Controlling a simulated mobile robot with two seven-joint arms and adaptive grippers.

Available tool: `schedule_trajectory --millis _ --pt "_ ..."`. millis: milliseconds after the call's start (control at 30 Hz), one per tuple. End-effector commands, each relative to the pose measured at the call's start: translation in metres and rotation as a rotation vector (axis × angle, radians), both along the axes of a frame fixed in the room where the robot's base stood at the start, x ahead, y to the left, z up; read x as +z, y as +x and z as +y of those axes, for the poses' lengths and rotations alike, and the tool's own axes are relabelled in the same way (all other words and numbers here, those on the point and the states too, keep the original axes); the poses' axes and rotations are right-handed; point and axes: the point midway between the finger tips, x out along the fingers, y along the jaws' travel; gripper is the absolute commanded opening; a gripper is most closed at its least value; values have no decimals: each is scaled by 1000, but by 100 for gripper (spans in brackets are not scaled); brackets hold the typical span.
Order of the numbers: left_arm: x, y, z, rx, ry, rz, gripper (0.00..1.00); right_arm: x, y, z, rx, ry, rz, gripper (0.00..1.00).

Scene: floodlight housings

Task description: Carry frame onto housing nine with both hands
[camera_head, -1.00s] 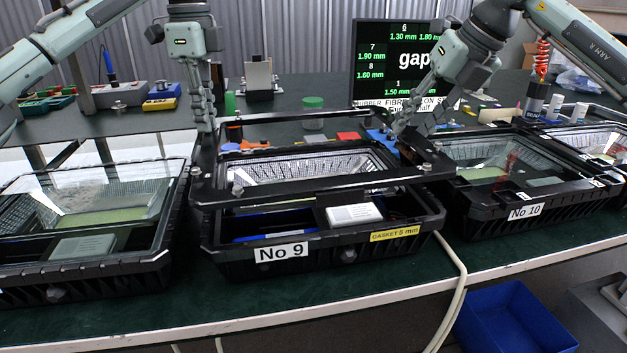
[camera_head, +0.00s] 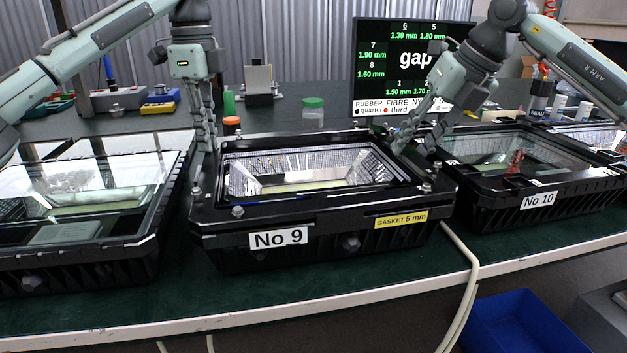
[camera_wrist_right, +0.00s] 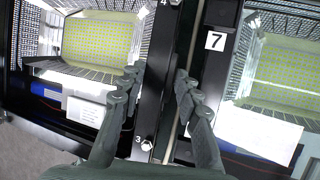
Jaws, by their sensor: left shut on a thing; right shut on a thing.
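The black frame (camera_head: 314,208), with bolts at its corners, lies level over housing No 9 (camera_head: 345,243) and lines up with its rim. Whether a thin gap is left between them I cannot tell. My left gripper (camera_head: 205,142) is shut on the left side of the frame. My right gripper (camera_head: 404,146) is shut on its right side. In the right wrist view the fingers of the right gripper (camera_wrist_right: 158,88) straddle the frame's dark side bar (camera_wrist_right: 155,110), which has bolts along it. The reflector and yellow-green LED panel (camera_wrist_right: 98,42) show through the opening.
A glazed housing (camera_head: 95,255) stands close on the left, and housing No 10 (camera_head: 500,205) close on the right. A gap screen (camera_head: 412,60), a green-capped jar (camera_head: 313,112) and an orange-capped jar (camera_head: 232,125) stand behind. A blue bin (camera_head: 515,325) is below the bench edge.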

Motion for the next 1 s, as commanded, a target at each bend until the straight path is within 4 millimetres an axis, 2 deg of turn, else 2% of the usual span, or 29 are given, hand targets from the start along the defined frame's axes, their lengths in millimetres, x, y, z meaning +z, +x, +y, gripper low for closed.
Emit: schedule_trajectory --millis 33,200,567,767,1000 --pt "-4 0 -1 -3 -2 0 10 -3 0 1 -2 4 -2 34" --pt "-2 0 -1 -2 -1 1 30 -1 0 1 -1 3 -1 53" --pt "2 0 0 0 0 0 30 2 0 0 0 1 -1 53" --pt "21 0 0 0 0 0 30 21 0 0 0 0 -1 53" --pt "64 0 0 0 0 0 30 64 0 0 0 0 -1 53"
